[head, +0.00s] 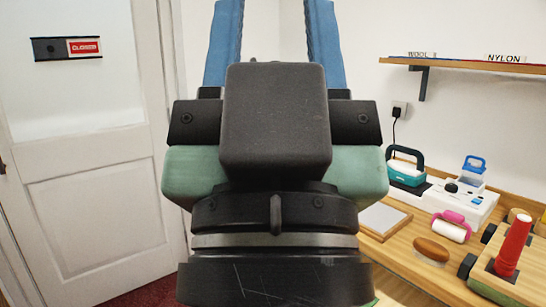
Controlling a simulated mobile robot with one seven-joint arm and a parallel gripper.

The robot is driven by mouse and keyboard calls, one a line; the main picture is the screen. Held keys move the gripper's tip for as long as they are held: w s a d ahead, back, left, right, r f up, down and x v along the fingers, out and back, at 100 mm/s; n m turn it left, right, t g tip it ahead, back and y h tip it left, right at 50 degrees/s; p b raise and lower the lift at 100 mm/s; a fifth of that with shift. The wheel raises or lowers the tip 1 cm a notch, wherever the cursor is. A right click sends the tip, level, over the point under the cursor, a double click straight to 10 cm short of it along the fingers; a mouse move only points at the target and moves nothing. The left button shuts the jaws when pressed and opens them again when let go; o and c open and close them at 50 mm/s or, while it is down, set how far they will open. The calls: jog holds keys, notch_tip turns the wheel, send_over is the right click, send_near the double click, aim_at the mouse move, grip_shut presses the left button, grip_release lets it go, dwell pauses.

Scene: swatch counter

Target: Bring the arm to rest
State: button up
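My gripper (274,22) fills the middle of the head view, raised and pointing up, close to the camera. Its two blue fingers stand well apart, and white wall shows between them. Their tips are cut off by the top edge of the frame. I see nothing held between the visible parts of the fingers. The dark wrist and green-grey housing below hide what lies behind them.
A wooden counter (418,262) at right holds a teal iron (407,172), a white device (462,203), a pink-handled roller (452,228), a brush (432,250) and a red cone (513,245). A shelf (470,66) hangs above. A closed white door (95,200) stands left.

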notch_tip(320, 180, up, 14)
jog(key=p, duration=1.1)
jog(key=shift+p, duration=0.3)
jog(key=shift+w+f, duration=0.1)
jog(key=shift+f, duration=0.05)
